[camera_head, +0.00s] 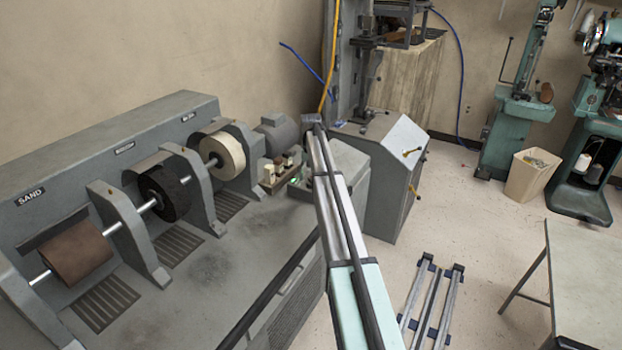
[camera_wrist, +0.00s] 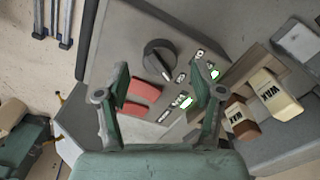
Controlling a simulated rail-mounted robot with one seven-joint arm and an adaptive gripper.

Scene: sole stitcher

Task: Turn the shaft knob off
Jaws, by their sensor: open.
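In the wrist view, a round black knob (camera_wrist: 160,58) with a pointer ridge sits on a grey control panel (camera_wrist: 125,28). It is the only knob I can make out. Small labels lie to its right. Two red buttons (camera_wrist: 140,96) sit below it, and two green lights (camera_wrist: 214,74) glow to the right. My gripper (camera_wrist: 161,80) is open and empty, its fingers on either side of the picture's middle. The knob appears just beyond the fingertips, between their lines; I see no contact. In the head view, my arm hides the knob and most of the panel.
Wax blocks (camera_wrist: 270,92) lie in a holder right of the panel. In the head view, the grey sanding machine (camera_head: 108,130) carries several wheels on a shaft at left. A grey cabinet (camera_head: 385,175) stands behind the arm. A bin (camera_head: 530,176) and a table (camera_head: 590,275) are at right.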

